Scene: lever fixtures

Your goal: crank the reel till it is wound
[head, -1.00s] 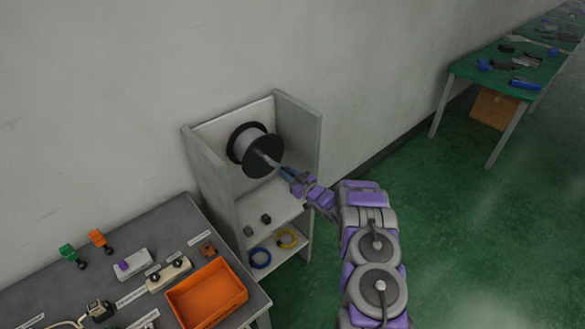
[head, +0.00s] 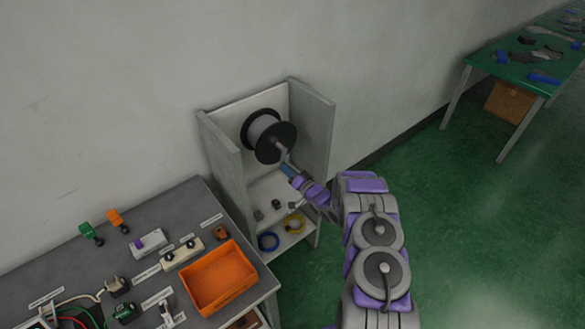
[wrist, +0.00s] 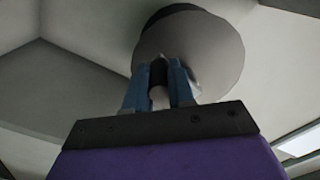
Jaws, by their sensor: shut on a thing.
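The reel (head: 267,134) has black flanges and a pale grey drum, and sits in the upper part of a grey open cabinet (head: 222,160). Its crank (head: 281,151) points out from the front flange towards my arm. My gripper (head: 288,168) is at the crank's outer end, just below the reel in the head view. In the wrist view, my gripper's blue fingers (wrist: 160,88) are closed around the dark crank handle (wrist: 158,74), with the reel's round face (wrist: 205,45) right behind. The fingertips are partly hidden in the head view.
The cabinet's side walls stand close on both sides of the reel. Lower shelves hold a blue ring (head: 268,241), a yellow ring (head: 295,225) and small dark parts. A grey workbench with an orange tray (head: 218,278) is at left.

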